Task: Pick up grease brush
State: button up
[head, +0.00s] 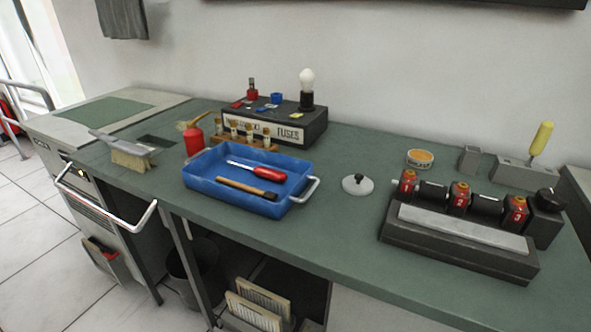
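No tool in view is plainly marked as the grease brush. A tool with a yellow handle (541,138) stands upright, slightly tilted, in a grey block (512,171) at the back right; its lower end is hidden. A wooden-handled tool with a dark end (246,190) lies in the blue tray (196,183), in front of a red-handled screwdriver (257,171). A wide brush with tan bristles (130,158) rests on the bench at the left. A small round tin with orange contents (420,158) sits at the back right. My gripper is not in view.
A fuse box (300,125) with a bulb stands behind the tray. A red can (194,141) and white lid (357,185) stand nearby. A metal rail (110,212) juts out front left.

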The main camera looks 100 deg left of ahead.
aim_at(268, 196)
jog(key=u, duration=2.5)
